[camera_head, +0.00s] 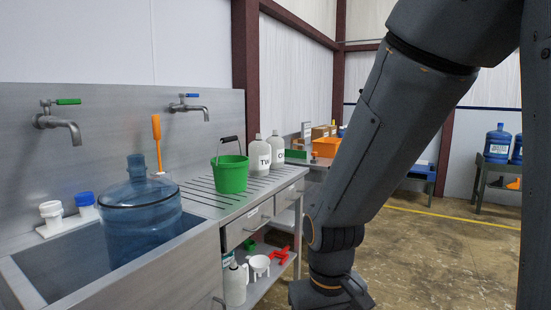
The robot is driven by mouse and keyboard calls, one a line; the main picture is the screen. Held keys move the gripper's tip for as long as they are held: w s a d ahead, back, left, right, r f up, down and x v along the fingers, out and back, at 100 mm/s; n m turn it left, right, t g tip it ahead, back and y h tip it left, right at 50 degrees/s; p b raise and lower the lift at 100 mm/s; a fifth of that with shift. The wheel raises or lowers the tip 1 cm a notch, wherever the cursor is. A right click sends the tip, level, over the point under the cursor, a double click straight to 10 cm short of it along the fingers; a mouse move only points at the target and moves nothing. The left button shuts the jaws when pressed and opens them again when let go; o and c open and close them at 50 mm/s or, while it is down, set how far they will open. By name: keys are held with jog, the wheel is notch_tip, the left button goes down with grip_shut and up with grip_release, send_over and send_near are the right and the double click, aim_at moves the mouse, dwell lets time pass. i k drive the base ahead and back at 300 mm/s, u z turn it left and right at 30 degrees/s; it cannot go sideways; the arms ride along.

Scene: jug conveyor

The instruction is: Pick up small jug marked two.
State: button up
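The small jug marked two (259,158) is a pale, whitish jug standing on the ribbed metal drainboard. Its label shows only the letters "TW", and the green bucket in front covers part of its left side. A similar pale jug (277,146), with a label starting with "O", stands just behind it to the right. My grey arm comes down from the upper right to the bottom edge, right of the counter and apart from the jugs. My gripper is not in view.
The green bucket (230,174) stands upright on the drainboard (196,196). A large blue bottle (141,215) sits in the sink at left. Two taps (60,124) are on the wall. A lower shelf holds a white bottle (236,284) and a funnel (259,263). Open floor lies at right.

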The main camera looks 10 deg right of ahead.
aim_at(259, 150)
jog(key=z, duration=0.8)
jog(key=i, duration=1.2)
jog(key=z, duration=0.6)
jog(key=i, duration=1.6)
jog(key=u, duration=1)
jog(key=i, duration=0.6)
jog(key=u, duration=0.3)
